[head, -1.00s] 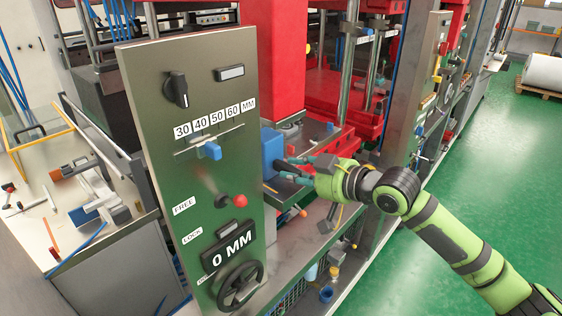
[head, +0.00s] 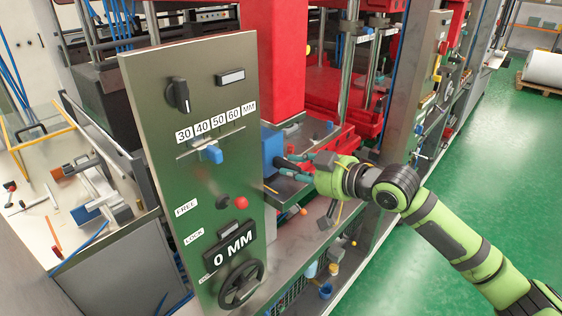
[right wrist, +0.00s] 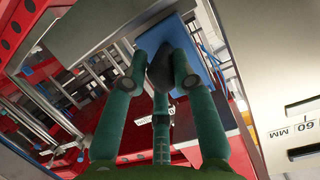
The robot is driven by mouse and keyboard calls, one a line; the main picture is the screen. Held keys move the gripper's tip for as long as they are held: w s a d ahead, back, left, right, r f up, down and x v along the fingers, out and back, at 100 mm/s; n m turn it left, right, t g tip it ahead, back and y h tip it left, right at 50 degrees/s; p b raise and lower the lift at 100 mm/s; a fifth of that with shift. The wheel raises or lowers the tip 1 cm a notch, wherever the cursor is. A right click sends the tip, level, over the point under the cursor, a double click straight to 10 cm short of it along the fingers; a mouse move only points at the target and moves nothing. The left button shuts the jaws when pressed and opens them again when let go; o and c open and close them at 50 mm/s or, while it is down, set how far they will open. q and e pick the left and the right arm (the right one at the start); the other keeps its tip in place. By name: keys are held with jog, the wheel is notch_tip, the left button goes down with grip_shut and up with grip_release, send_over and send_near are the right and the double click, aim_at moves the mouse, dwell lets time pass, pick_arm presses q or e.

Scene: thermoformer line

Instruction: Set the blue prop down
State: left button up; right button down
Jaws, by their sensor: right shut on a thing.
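The blue prop (head: 272,147) is a blue block just behind the right edge of the green control panel, which hides part of it in the head view. My right gripper (head: 290,167) reaches in from the right with its fingers at the prop. In the right wrist view the fingers (right wrist: 163,72) are closed around a dark part, with the blue prop (right wrist: 205,62) at their tips. The prop is close to a metal ledge; I cannot tell if it touches it. My left gripper is not in view.
The green panel (head: 222,180) with a scale, blue slider (head: 212,154), red knob (head: 241,202) and handwheel (head: 241,285) stands close on the left. A red column (head: 272,60) rises behind. A grey upright (head: 400,110) stands right of the gripper.

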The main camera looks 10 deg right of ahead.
jog(key=shift+r, duration=0.2)
jog(key=s+d+b, duration=0.2)
jog(key=s+d, duration=0.5)
jog(key=s, duration=0.2)
jog(key=shift+s+d+b, duration=0.15)
jog(key=shift+s+b, duration=0.1)
jog(key=shift+b, duration=0.15)
dwell(0.9)
dwell(0.4)
